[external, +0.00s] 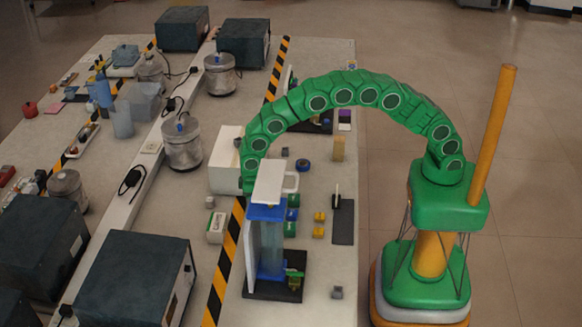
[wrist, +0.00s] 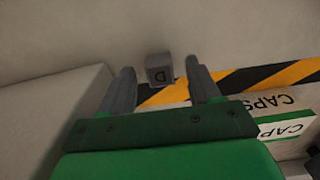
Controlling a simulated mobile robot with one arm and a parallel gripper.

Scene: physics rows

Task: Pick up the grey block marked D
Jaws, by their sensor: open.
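The grey block marked D (wrist: 159,72) shows in the wrist view, its letter facing the camera. It sits on the pale bench top beside the yellow-and-black striped tape. My gripper (wrist: 163,80) is open, with one grey finger on each side of the block in the picture. I cannot tell how much gap there is to the block in depth. In the external view my green arm (external: 343,90) arches over to the bench, and its end drops behind a white-topped blue stand, so the fingers are hidden. A small grey block (external: 209,202) stands near the tape there; its letter is unreadable.
A white box (external: 226,160) and the blue stand (external: 267,240) flank the arm's end. Another small grey block (external: 336,292) lies near the bench's front right.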

